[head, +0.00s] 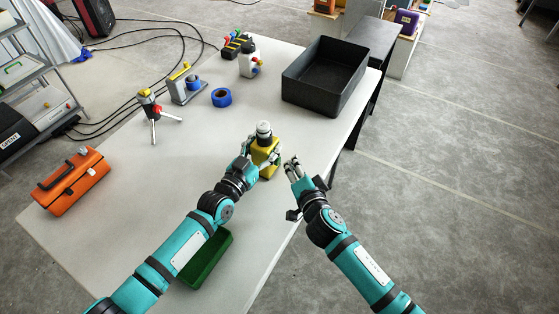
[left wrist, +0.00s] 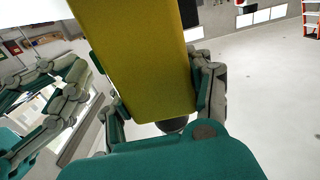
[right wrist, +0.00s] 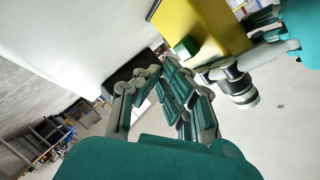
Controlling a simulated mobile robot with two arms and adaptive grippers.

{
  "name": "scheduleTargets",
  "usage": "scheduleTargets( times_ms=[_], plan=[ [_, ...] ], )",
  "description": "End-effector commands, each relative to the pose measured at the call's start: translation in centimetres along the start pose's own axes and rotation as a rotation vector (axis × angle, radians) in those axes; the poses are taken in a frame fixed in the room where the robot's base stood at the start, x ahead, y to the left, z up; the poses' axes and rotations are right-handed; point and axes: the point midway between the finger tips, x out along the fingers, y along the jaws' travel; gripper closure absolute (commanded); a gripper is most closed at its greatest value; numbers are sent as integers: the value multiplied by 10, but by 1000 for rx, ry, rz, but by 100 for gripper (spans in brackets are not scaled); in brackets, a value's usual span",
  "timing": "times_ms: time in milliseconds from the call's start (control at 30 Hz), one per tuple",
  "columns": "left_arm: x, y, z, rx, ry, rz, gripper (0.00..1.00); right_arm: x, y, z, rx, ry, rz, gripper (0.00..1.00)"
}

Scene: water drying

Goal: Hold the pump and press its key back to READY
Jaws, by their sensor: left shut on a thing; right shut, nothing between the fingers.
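The pump (head: 264,158) is a yellow box with a grey and black cap, at the right part of the white table. My left gripper (head: 257,154) is shut on its sides. The yellow body (left wrist: 145,60) fills the middle of the left wrist view between the fingers. In the right wrist view, a small green key (right wrist: 186,47) sticks out from a face of the pump (right wrist: 205,25). My right gripper (head: 292,167) is shut and empty, just right of the pump and apart from it. Its closed fingers (right wrist: 160,75) show below the key. Any READY marking is not legible.
A large black bin (head: 325,78) stands at the back right of the table. A green tray (head: 207,260) lies near the front, under my left arm. An orange toolbox (head: 73,182), a small tripod (head: 154,112) and blue tape (head: 221,97) stand to the left and back.

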Motion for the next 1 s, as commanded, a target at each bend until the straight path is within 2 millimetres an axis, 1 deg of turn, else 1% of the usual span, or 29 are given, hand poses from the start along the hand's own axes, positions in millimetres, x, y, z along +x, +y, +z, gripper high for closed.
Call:
scheduleTargets(
  times_ms=[133,500,600,1000],
  plan=[
    [0,0,0,0,-1,0,85,-5,4,-3,0,0,1,100],
    [0,0,0,0,-1,-1,85,-30,22,-22,0,0,2,100],
    [0,0,0,0,-1,-1,85,-34,25,-25,0,0,1,100],
    [0,-1,0,1,-1,-1,85,-35,25,-26,0,0,0,100]
  ],
)
